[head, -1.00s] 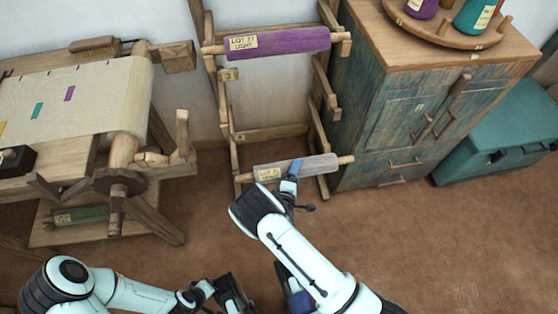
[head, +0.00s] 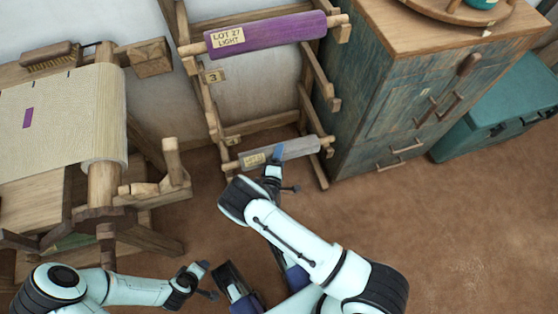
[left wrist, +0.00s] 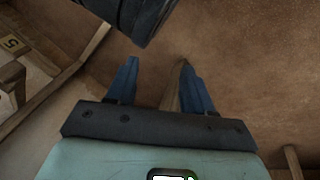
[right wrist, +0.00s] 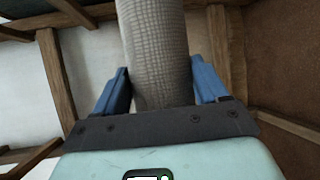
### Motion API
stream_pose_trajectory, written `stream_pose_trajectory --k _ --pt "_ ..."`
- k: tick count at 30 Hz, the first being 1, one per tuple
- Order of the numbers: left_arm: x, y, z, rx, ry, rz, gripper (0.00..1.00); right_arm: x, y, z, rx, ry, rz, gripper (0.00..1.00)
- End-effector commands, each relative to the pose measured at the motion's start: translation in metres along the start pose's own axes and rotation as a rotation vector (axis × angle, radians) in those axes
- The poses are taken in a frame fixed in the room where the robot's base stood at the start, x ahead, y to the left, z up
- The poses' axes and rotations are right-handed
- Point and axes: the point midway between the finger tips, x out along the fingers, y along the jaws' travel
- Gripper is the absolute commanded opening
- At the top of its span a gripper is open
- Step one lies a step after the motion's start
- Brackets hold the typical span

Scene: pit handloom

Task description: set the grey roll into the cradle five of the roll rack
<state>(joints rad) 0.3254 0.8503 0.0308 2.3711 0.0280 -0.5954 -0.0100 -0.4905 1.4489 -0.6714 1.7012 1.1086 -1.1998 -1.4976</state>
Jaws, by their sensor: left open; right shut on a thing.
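The grey roll (head: 301,148), with a pale label at its left part and wooden ends, is held nearly level at the low part of the roll rack (head: 311,75). My right gripper (head: 276,158) is shut on it near its middle. In the right wrist view the grey roll (right wrist: 157,45) stands between both fingers (right wrist: 163,92). Whether its ends rest on the rack I cannot tell. A tag reading 5 (left wrist: 12,43) shows at the left wrist view's upper left. My left gripper (head: 203,277) is open and empty, low in front of the rack; its fingers show in its wrist view (left wrist: 158,85).
A purple roll (head: 265,35) lies high on the rack, above tag 3 (head: 215,76). A blue-green cabinet (head: 385,95) stands close to the rack's right. The loom (head: 50,125) stands at the left. Open brown floor (head: 470,230) lies at the right front.

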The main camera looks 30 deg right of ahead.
Motion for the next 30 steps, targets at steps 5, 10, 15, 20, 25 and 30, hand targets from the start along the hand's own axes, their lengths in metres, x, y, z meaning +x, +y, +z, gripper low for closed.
stream_pose_trajectory --k 5,10,15,20,25,30 --pt "0.008 -0.007 0.006 -0.007 -0.02 -0.012 0.52 0.004 -0.017 -0.002 0.001 0.0 0.004 0.14" --pt "0.016 -0.018 0.021 -0.018 -0.064 -0.032 0.52 0.007 -0.035 -0.004 0.001 0.0 0.004 0.14" --pt "0.015 -0.018 0.021 -0.018 -0.065 -0.032 0.52 0.007 -0.034 -0.004 0.001 0.0 0.005 0.14" --pt "0.015 -0.018 0.021 -0.019 -0.068 -0.033 0.52 0.006 -0.036 -0.004 0.0 0.0 0.0 0.79" --pt "0.015 -0.018 0.021 -0.018 -0.067 -0.033 0.52 0.006 -0.036 -0.004 0.0 0.0 0.0 0.99" --pt "0.015 -0.018 0.021 -0.018 -0.067 -0.032 0.52 0.006 -0.036 -0.004 0.0 0.0 0.0 0.99"
